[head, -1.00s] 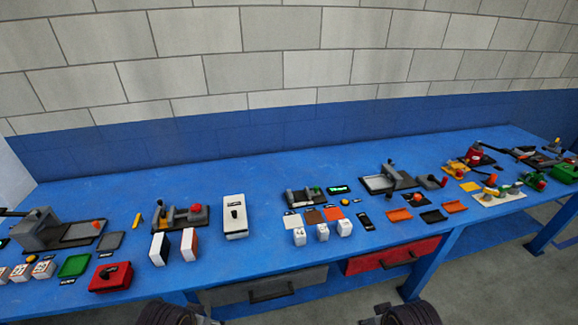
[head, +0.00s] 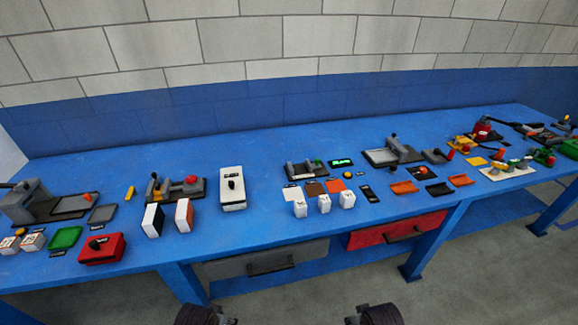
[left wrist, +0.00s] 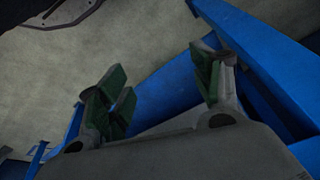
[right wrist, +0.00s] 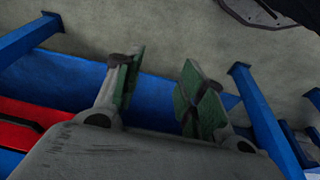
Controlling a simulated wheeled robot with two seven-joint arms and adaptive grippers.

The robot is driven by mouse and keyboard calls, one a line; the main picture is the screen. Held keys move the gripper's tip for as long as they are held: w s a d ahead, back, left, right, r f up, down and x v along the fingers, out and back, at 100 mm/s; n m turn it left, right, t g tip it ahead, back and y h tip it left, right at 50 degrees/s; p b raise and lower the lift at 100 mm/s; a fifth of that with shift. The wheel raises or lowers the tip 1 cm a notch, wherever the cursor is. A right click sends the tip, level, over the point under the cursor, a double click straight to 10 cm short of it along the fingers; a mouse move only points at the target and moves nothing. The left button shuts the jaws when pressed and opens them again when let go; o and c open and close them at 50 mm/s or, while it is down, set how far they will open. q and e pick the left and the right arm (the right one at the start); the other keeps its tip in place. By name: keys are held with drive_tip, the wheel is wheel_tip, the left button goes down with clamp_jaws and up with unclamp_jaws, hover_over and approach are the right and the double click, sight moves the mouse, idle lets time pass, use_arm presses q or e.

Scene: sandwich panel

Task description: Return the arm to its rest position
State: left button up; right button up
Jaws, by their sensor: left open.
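My left gripper (left wrist: 162,85) shows in the left wrist view with its green-padded fingers apart and nothing between them. My right gripper (right wrist: 165,83) shows in the right wrist view, also with its green-padded fingers spread and empty. Floor and blue bench parts lie beyond both grippers. In the head view neither gripper's fingers show. Only two dark rounded parts of my arms stand at the bottom edge, in front of the bench and clear of everything on it.
The blue bench (head: 120,164) runs across the view with several fixtures and parts on it. A red box (head: 101,248) and a white switch box (head: 232,188) stand on it. Below hang a grey drawer (head: 265,262) and a red drawer (head: 394,230). The floor (head: 480,260) is clear at right.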

use_arm(q)
drive_tip(key=s+f+b, duration=0.2)
drive_tip(key=f+b, duration=0.1)
drive_tip(key=f, duration=0.8)
drive_tip(key=s+a+f+b, duration=0.1)
drive_tip(key=s+f+b, duration=0.2)
drive_tip(key=f, duration=0.8)
drive_tip(key=s+f+b, duration=0.2)
drive_tip(key=f+b, duration=0.3)
drive_tip(key=f, duration=0.6)
drive_tip(key=shift+s+a+f+g, duration=0.2)
drive_tip(key=shift+s+g, duration=0.1)
drive_tip(key=shift+s, duration=0.05)
use_arm(e)
drive_tip(key=s+f, duration=0.2)
drive_tip(key=f, duration=0.9)
drive_tip(key=s+d+f, duration=0.1)
drive_tip(key=s+f, duration=0.2)
drive_tip(key=f, duration=0.8)
drive_tip(key=s+f, duration=0.2)
drive_tip(key=f, duration=0.9)
drive_tip(key=shift+s+d+f+g, duration=0.2)
drive_tip(key=shift+s+f+g, duration=0.05)
drive_tip(key=shift+s+g, duration=0.1)
use_arm(q)
drive_tip(key=shift+s, duration=0.1)
use_arm(e)
drive_tip(key=shift+s, duration=0.1)
